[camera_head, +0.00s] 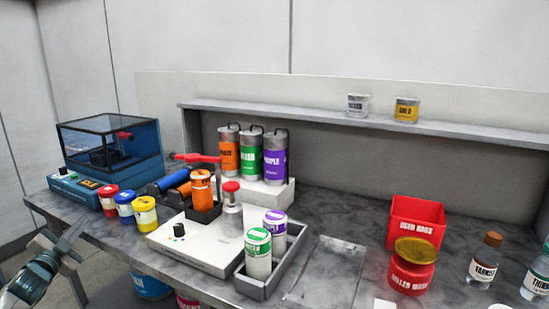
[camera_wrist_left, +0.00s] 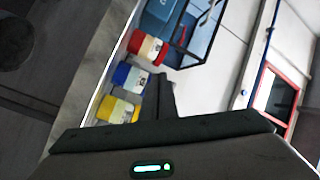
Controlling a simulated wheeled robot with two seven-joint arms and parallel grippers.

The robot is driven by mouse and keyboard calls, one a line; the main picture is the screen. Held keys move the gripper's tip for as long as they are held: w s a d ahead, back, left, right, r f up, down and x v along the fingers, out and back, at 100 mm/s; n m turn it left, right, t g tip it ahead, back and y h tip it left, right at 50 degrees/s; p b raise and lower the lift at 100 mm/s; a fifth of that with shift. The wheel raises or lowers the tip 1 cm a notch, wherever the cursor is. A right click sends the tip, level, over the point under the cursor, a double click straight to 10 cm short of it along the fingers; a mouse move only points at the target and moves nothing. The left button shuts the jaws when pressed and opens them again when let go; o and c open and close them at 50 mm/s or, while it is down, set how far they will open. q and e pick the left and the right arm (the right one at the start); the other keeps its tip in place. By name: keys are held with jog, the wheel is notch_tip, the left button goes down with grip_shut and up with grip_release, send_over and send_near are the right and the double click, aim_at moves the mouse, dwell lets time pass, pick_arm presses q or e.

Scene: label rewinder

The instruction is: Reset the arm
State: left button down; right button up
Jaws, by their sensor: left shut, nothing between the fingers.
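My left arm comes in at the lower left of the head view. Its gripper (camera_head: 70,236) is shut and empty, off the front left edge of the grey table (camera_head: 110,232). In the left wrist view the shut fingers (camera_wrist_left: 165,92) point toward the table beside the red, blue and yellow jars. In the head view the red jar (camera_head: 108,200), blue jar (camera_head: 125,206) and yellow jar (camera_head: 145,212) stand apart from the gripper, farther right on the table. My right gripper is not in view.
A blue machine with a clear lid (camera_head: 110,150) stands at the back left. A white device (camera_head: 190,244), a grey tray (camera_head: 262,288) with cans, a red bin (camera_head: 414,222) and bottles fill the table. A shelf (camera_head: 300,116) runs behind.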

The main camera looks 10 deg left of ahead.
pick_arm(q)
jog(key=s+d+f+n+g+y, duration=0.1)
jog(key=s+d+f+n+g, duration=0.1)
jog(key=f, duration=0.8)
jog(key=s+d+f+n+g, duration=0.1)
jog(key=s+f+g, duration=0.1)
jog(key=f, duration=0.8)
jog(key=s+d+f+g+h, duration=0.1)
jog(key=s+d+f, duration=0.25)
jog(key=f, duration=0.35)
jog(key=s+d+f+n+g, duration=0.1)
jog(key=s+d+f, duration=0.2)
jog(key=d+f, duration=0.3)
jog(key=s+d+f+g+h, duration=0.1)
jog(key=s+d+f, duration=0.2)
jog(key=f, duration=0.6)
jog(key=s+d+f+n+g+h, duration=0.1)
jog(key=s+d+f+g, duration=0.2)
jog(key=s+d+f, duration=0.9)
jog(key=s+d+f+n+g+h, duration=0.1)
jog(key=s+d+f+g+h, duration=0.1)
jog(key=s+d+f, duration=0.9)
jog(key=s+d, duration=0.7)
jog(key=d, duration=0.2)
jog(key=shift+s+f+g+h, duration=0.15)
jog(key=shift+f+g+h, duration=0.15)
jog(key=shift+f+g, duration=0.1)
